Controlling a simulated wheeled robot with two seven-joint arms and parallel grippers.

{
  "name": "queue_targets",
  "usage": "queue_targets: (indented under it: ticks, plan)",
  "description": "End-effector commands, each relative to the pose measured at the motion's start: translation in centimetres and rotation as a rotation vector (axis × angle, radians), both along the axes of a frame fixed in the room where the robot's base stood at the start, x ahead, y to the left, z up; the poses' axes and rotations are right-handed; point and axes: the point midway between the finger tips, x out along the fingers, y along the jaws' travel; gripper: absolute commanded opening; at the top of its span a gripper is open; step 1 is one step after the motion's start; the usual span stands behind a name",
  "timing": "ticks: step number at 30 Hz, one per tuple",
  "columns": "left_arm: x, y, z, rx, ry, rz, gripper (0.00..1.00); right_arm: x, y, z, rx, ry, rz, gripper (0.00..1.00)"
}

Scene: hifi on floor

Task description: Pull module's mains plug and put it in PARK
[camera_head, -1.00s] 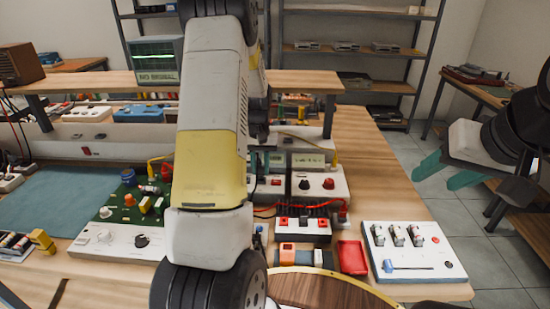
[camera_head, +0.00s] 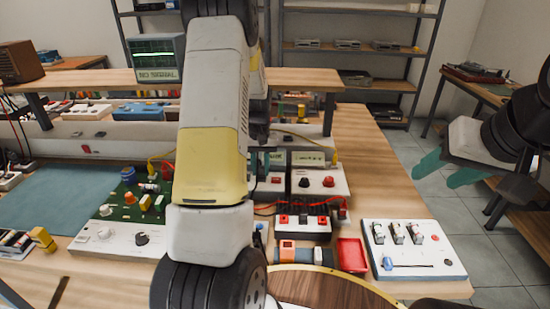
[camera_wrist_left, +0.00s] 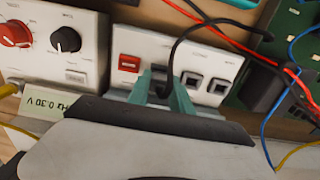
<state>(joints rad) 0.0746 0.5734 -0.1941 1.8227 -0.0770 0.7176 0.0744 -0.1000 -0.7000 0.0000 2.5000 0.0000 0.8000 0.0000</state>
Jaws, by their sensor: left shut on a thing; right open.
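In the left wrist view, my left gripper (camera_wrist_left: 163,92) has its teal fingers shut on a dark plug (camera_wrist_left: 162,78) at a white socket strip (camera_wrist_left: 128,48). A black cable arches up and right from the plug. I cannot tell whether the plug is fully seated. Two square sockets right of the fingers look empty; the strip's lettering is too small to read, so I cannot pick out PARK. In the head view my left arm hides most of this area. My right gripper (camera_head: 448,170) is open and empty, above the floor at the right.
A white module with red and black knobs (camera_wrist_left: 62,38) adjoins the strip. Red and blue wires and a green board (camera_wrist_left: 297,50) lie to its right. In the head view, a red tray (camera_head: 352,255) and a white switch panel (camera_head: 414,250) stand at the bench's front right.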

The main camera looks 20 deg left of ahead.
Motion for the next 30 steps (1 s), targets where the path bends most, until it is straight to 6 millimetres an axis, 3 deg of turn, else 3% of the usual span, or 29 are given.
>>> queue_targets:
  ticks: [22,23,24,27,30]
  plan:
    - [-0.01,0.0,-0.42,0.0,0.0,0.0,0.0,0.0,0.0,0.0,0.0,0.0,0.0,0.49]
    - [-0.01,0.0,-0.42,0.0,0.0,0.0,0.28,0.0,0.0,0.0,0.0,0.0,0.0,0.49]
    - [-0.01,0.0,-0.42,0.0,0.0,0.0,0.36,0.0,0.0,0.0,0.0,0.0,0.0,0.49]
    - [-0.01,0.01,-0.42,0.0,0.0,0.0,0.51,0.0,0.0,0.0,0.0,0.0,0.0,0.49]
    - [-0.01,0.0,-0.42,0.0,0.0,0.0,0.51,0.0,0.0,0.0,0.0,0.0,0.0,0.49]
